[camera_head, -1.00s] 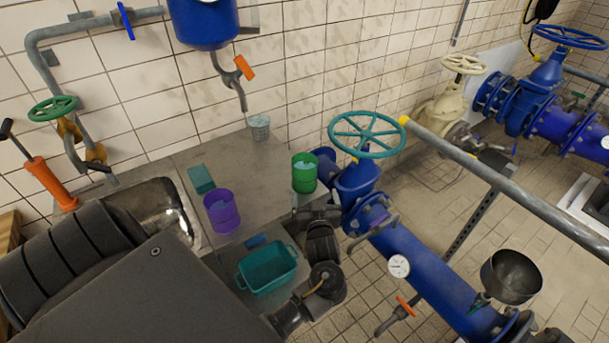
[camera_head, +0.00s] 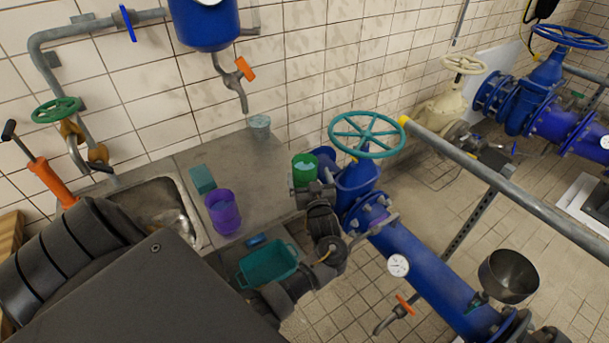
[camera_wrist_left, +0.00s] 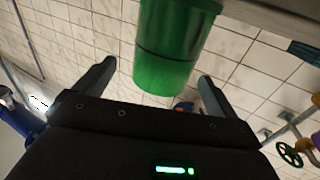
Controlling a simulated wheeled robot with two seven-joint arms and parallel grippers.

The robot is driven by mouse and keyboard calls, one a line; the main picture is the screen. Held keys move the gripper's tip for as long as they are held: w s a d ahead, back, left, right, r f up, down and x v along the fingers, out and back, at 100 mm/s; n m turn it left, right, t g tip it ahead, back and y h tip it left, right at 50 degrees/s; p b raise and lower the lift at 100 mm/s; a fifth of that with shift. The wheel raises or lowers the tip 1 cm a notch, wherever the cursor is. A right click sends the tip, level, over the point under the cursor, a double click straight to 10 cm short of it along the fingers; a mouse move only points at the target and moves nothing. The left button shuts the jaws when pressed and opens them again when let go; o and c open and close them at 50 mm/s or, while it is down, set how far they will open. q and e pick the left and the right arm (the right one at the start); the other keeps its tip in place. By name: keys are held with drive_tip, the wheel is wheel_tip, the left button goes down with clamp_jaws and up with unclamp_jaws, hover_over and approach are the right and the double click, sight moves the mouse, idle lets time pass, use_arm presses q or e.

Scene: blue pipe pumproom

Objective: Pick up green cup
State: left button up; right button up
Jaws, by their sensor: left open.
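The green cup (camera_head: 304,165) stands near the right end of the grey counter, its lower part hidden behind my left wrist. My left gripper (camera_head: 308,193) is just in front of it in the head view, its fingers hard to make out. In the left wrist view, the green cup (camera_wrist_left: 166,65) sits between the two spread fingers of my left gripper (camera_wrist_left: 157,73). Gaps show on both sides, and the fingers do not look closed on it. My right gripper is not in view.
A purple cup (camera_head: 223,214), a teal box (camera_head: 202,180) and a pale cup (camera_head: 260,127) stand on the counter (camera_head: 250,185). A teal tub (camera_head: 268,264) lies near my arm. A blue pipe with a teal handwheel (camera_head: 367,134) stands close right of the cup.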

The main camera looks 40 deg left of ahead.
sight(303, 160)
use_arm(q)
drive_tip(key=p+x, duration=0.1)
drive_tip(key=x, duration=0.4)
drive_tip(key=shift+s+a+f, duration=0.15)
drive_tip(key=shift+s, duration=0.05)
drive_tip(key=shift+c, duration=0.5)
drive_tip(key=c, duration=1.2)
drive_tip(key=shift+c, duration=0.4)
drive_tip(key=shift+p, duration=0.35)
